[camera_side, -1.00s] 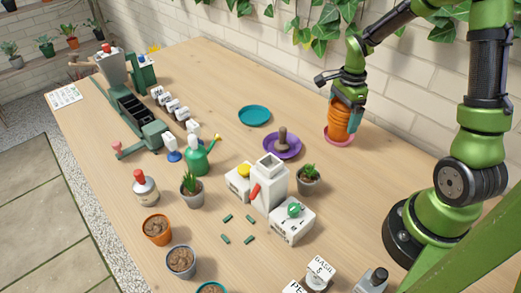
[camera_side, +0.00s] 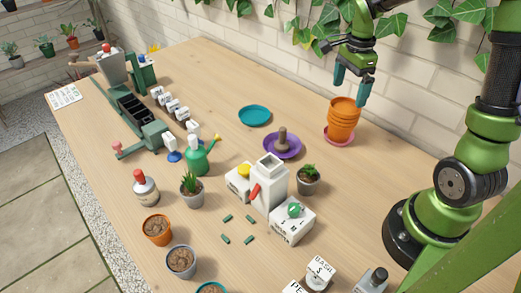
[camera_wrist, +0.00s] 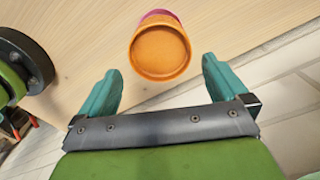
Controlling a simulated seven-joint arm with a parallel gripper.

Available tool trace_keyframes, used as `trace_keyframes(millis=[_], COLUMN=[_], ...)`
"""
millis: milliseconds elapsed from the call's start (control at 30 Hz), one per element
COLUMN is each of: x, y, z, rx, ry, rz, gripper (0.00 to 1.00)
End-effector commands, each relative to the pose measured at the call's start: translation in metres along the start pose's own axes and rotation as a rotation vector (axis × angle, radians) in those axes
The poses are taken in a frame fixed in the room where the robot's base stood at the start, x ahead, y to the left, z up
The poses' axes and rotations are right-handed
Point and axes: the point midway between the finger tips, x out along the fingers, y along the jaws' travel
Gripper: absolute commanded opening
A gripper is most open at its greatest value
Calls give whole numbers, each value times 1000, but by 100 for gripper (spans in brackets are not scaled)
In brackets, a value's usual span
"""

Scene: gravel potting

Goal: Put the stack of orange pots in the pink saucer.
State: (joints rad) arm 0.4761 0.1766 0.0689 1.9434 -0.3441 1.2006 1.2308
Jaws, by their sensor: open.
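The stack of orange pots (camera_side: 342,119) stands upright in the pink saucer (camera_side: 326,137) at the back right of the table. In the wrist view the top orange pot (camera_wrist: 160,52) is seen from above, with a bit of the pink saucer (camera_wrist: 160,13) showing behind it. My gripper (camera_side: 350,92) is open and empty, above the stack and apart from it. In the wrist view its two teal fingers (camera_wrist: 160,78) are spread wide, with the stack beyond them.
A purple saucer (camera_side: 296,151) with a brown-handled tool stands left of the stack, and a teal saucer (camera_side: 254,116) lies farther left. A white dispenser (camera_side: 269,185) and a small potted plant (camera_side: 309,180) are in front. The brick wall is close behind the stack.

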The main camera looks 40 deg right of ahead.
Motion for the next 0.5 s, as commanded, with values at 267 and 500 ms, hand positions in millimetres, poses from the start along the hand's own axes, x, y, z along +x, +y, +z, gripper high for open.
trace_keyframes(millis=[267,500], x=[-32,-70], y=[2,44], z=[3,56], rx=[-23,-494], ry=[-1,-23], rz=[-9,-202], gripper=[100,100])
